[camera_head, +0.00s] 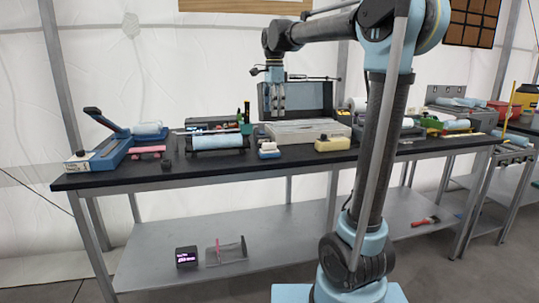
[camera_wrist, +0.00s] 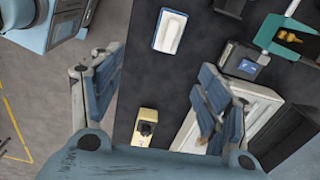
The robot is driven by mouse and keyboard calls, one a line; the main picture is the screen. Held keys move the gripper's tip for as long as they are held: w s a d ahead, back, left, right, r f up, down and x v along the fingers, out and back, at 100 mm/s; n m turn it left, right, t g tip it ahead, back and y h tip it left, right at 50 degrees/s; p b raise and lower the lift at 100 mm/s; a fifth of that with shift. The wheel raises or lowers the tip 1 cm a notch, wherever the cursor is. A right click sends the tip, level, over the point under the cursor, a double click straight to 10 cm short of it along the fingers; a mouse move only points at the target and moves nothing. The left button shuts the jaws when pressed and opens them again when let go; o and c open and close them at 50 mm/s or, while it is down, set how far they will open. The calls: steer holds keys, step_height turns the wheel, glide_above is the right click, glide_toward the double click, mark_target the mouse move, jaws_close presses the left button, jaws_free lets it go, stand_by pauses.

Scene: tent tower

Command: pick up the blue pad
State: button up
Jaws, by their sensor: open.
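The blue pad (camera_wrist: 169,31), a small blue block with a white handle on top, lies on the dark bench top in the upper middle of the wrist view. It also shows near the front edge of the bench in the head view (camera_head: 268,150). My gripper (camera_wrist: 160,65) is open and empty, its two blue fingers spread wide. In the head view my gripper (camera_head: 274,105) hangs above the bench, apart from the pad. The pad lies beyond the fingertips in the wrist view.
A yellow block with a black knob (camera_wrist: 146,128) lies near the bench edge. A dark box with a blue label (camera_wrist: 242,61) and a green clamp-like piece (camera_wrist: 284,37) are to the right. Bare bench surrounds the pad.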

steer(key=a, duration=0.1)
glide_above(269, 150)
steer(key=shift+m, duration=0.3)
steer(key=f, duration=1.1)
steer(key=shift+w+d+f, duration=0.3)
steer(key=shift+d, duration=0.05)
steer(key=f, duration=0.4)
steer(key=shift+w+a+f, duration=0.1)
steer(key=shift+w+a, duration=0.15)
steer(key=shift+a, duration=0.05)
steer(key=shift+f, duration=0.55)
steer(key=c, duration=1.1)
